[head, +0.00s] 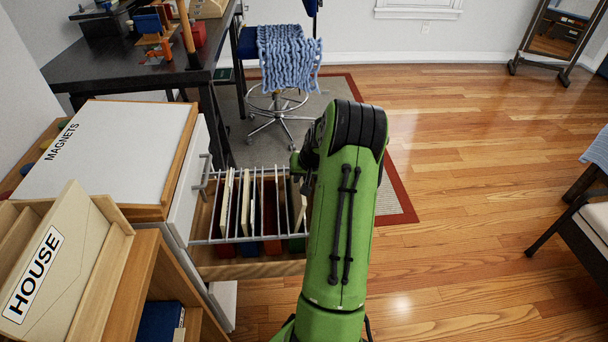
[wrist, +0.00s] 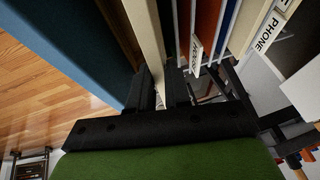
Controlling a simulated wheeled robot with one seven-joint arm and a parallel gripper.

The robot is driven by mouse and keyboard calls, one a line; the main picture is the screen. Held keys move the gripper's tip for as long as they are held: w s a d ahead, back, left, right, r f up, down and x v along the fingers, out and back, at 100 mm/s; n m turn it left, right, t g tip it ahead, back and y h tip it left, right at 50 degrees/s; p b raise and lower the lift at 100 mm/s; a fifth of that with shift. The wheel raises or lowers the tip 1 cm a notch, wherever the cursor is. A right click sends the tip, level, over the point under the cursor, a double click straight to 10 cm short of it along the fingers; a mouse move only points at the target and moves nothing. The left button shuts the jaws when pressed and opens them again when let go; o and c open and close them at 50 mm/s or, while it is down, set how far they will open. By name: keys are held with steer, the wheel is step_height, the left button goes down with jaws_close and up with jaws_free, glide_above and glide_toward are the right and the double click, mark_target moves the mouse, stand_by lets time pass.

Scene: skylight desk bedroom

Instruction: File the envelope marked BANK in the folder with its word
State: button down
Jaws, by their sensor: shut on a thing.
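My gripper (wrist: 160,88) is shut on a cream envelope (wrist: 146,40), which stands on edge between the two black fingers. Its word does not show, so I cannot tell if it is marked BANK. In the head view, the held envelope (head: 298,207) is at the right end of the open file drawer (head: 250,269), partly hidden by my green arm. Coloured hanging folders stand in the drawer, with cream envelopes in some. In the wrist view, a folder tab (wrist: 195,52) is too small to read surely, and an envelope marked PHONE (wrist: 266,34) is at the right.
A cream envelope marked HOUSE (head: 38,275) stands in a wooden holder at the left. A white-topped cabinet marked MAGNETS (head: 110,150) is beside the drawer. A desk (head: 125,60) and a stool with a blue knit cover (head: 288,58) are behind. Wood floor (head: 475,150) is open at right.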

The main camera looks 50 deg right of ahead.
steer(key=shift+w+a+f, duration=0.1)
steer(key=shift+a+f, duration=0.05)
steer(key=shift+f, duration=0.45)
steer(key=c, duration=1)
jaws_free()
steer(key=shift+r, duration=0.1)
steer(key=p+v, duration=0.4)
steer(key=v, duration=1.1)
steer(key=shift+s+r, duration=0.25)
steer(key=shift+r, duration=0.05)
